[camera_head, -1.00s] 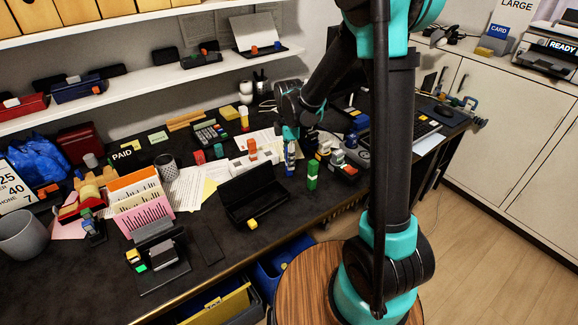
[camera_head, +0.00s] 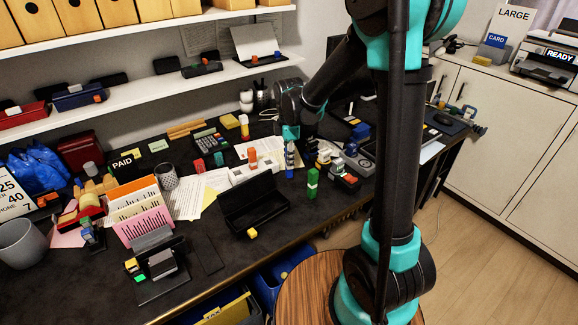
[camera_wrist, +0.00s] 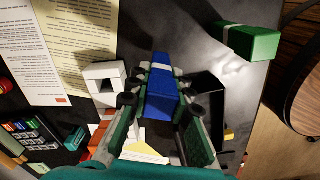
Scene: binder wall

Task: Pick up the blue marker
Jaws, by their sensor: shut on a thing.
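The blue marker (camera_head: 290,158) is a blue block-like stick with a pale band, upright in the head view, between the open black case and the green marker. In the wrist view the blue marker (camera_wrist: 162,92) lies between my two fingers. My gripper (camera_wrist: 160,76) is shut on it, one finger against each side. In the head view my gripper (camera_head: 291,138) is over its top end. Whether its lower end touches the desk is hard to tell.
A green marker (camera_head: 312,184) stands close by at the front right; it also shows in the wrist view (camera_wrist: 252,42). An open black case (camera_head: 252,208) is at the front left. A white holder (camera_wrist: 104,80) is near my left finger. Papers (camera_head: 190,190) lie further left.

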